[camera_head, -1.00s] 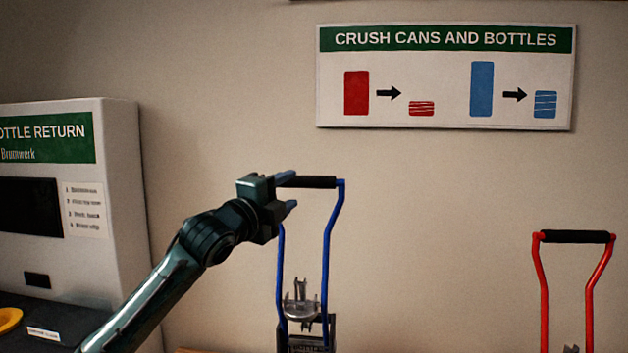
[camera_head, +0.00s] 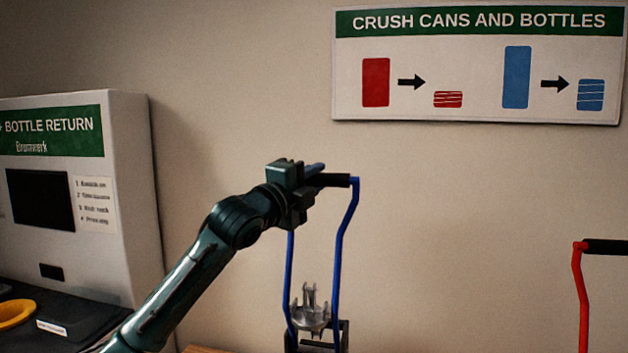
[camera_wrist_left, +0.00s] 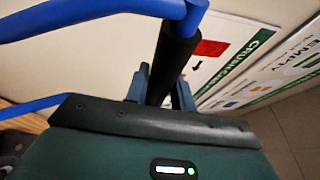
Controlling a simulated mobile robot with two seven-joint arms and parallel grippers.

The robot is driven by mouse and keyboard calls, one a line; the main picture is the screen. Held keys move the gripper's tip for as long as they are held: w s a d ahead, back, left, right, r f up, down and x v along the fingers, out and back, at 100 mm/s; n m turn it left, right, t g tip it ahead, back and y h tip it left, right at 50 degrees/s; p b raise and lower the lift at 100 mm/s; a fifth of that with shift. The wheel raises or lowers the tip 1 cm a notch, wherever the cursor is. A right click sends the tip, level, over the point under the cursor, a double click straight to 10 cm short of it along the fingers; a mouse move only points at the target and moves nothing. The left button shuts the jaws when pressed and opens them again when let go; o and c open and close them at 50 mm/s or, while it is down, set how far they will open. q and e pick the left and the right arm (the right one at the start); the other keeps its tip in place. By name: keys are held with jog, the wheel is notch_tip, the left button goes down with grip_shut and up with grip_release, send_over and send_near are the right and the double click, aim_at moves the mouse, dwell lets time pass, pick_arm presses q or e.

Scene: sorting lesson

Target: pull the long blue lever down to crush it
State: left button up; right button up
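The long blue lever (camera_head: 345,232) stands upright as a two-legged frame with a black grip bar (camera_head: 338,181) across its top. My left gripper (camera_head: 312,180) is at the left part of this bar, with its fingers on either side of it. In the left wrist view the black bar (camera_wrist_left: 172,62) runs between the two fingers (camera_wrist_left: 161,90), which sit close against it; the gripper looks shut on it. A grey pronged metal part (camera_head: 312,312) shows low between the lever's legs. Nothing to be crushed is visible. My right gripper is out of view.
A red lever (camera_head: 580,290) with a black bar stands at the right, cut by the picture edge. A bottle return machine (camera_head: 130,200) stands at the left, with a yellow ring (camera_head: 15,314) before it. A crushing sign (camera_head: 478,105) hangs on the wall. The wall space between the levers is clear.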

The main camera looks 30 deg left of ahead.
pick_arm(q)
grip_shut()
dwell(0.3)
